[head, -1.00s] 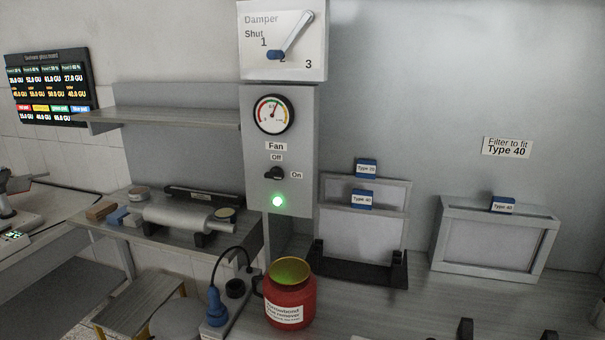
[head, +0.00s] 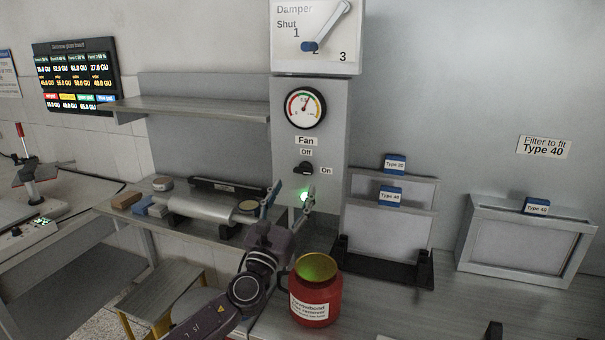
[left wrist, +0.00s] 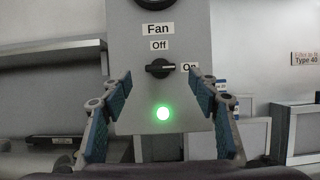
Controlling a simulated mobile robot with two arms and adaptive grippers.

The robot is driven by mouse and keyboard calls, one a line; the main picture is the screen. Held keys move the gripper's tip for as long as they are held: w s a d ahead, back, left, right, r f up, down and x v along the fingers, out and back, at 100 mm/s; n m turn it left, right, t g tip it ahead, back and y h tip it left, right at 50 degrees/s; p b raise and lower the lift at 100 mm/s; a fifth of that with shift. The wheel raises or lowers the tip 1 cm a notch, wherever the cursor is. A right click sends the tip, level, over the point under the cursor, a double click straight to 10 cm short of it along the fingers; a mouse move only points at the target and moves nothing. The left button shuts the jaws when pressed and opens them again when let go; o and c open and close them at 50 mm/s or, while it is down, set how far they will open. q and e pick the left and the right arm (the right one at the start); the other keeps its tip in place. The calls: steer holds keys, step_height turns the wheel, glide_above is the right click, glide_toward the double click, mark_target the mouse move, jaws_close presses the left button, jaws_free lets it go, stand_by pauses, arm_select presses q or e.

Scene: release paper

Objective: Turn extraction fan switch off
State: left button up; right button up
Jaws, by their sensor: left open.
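The fan switch is a black rotary knob (head: 304,168) on a grey panel (head: 337,120), under the labels "Fan" and "Off", with "On" to its right. In the left wrist view the knob (left wrist: 159,68) lies level, with a pale mark toward "On". A green lamp (left wrist: 163,113) glows below it. My left gripper (head: 290,192) is open and empty, in front of the panel just below the knob. In the left wrist view its blue-padded fingers (left wrist: 161,88) stand on either side of the lamp, with the knob between and beyond the tips. My right gripper is not in view.
A red pot (head: 314,292) stands on the bench below the panel, close to my left arm. Filter frames in a black rack (head: 384,262) stand to the right. A shelf (head: 195,112) and a lower ledge with a metal cylinder (head: 205,208) are on the left.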

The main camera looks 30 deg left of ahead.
mark_target(302, 173)
arm_select(q)
steer(key=p+x, duration=0.1)
steer(key=x, duration=0.5)
steer(key=shift+w+a, duration=0.1)
steer(key=shift+w, duration=0.15)
steer(key=c, duration=1.2)
